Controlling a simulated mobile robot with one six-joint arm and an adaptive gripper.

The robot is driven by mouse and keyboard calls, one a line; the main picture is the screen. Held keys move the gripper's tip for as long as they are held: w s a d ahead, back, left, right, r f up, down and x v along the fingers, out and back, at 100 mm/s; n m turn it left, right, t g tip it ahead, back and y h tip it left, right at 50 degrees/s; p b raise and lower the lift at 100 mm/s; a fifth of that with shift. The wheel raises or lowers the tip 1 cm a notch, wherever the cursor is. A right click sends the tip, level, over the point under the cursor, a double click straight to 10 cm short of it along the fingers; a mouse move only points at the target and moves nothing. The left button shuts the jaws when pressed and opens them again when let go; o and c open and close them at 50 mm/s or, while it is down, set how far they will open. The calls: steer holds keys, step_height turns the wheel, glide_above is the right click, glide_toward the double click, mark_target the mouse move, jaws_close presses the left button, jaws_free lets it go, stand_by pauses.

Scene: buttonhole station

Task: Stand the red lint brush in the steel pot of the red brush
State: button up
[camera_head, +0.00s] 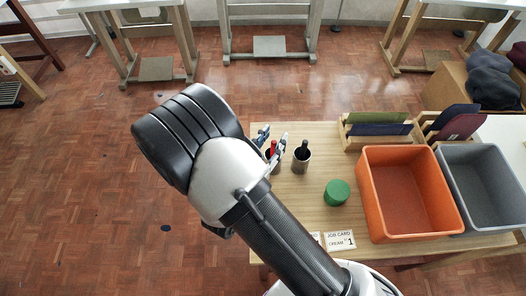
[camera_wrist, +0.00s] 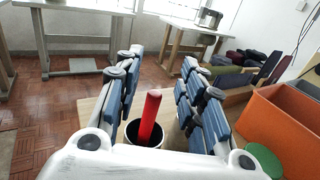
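The red lint brush (camera_head: 273,147) stands in a steel pot (camera_head: 274,166) near the table's left edge. In the wrist view its red handle (camera_wrist: 150,116) rises slightly tilted out of the pot's dark mouth (camera_wrist: 132,132); its lower end is hidden. My gripper (camera_head: 272,139) is over this pot. In the wrist view my gripper's (camera_wrist: 160,62) blue-padded fingers are spread apart, one on each side of the handle, with gaps visible between. It holds nothing.
A second pot with a dark handle (camera_head: 303,150) stands close on the right. A green round object (camera_head: 337,192), an orange bin (camera_head: 365,190), a grey bin (camera_head: 450,175) and a job card (camera_head: 340,239) are farther right. A wooden rack (camera_head: 350,140) stands behind.

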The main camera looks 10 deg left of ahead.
steer(key=v, duration=1.1)
steer(key=shift+r, duration=0.1)
stand_by(0.5)
steer(key=s+d+r+m+g+h, duration=0.1)
steer(key=d+r+m+g+h, duration=0.2)
steer(key=d+r+m+g, duration=0.5)
steer(key=d+r+m+g+h, duration=0.25)
steer(key=d+m+g, duration=0.5)
steer(key=d, duration=0.65)
steer(key=s+d+r+m+t+y, duration=0.2)
steer(key=s+r+m+y, duration=0.6)
steer(key=m, duration=0.9)
steer(key=shift+d+r+t+y, duration=0.35)
steer(key=shift+d+y, duration=0.25)
steer(key=shift+y, duration=0.65)
steer(key=shift+m, duration=0.25)
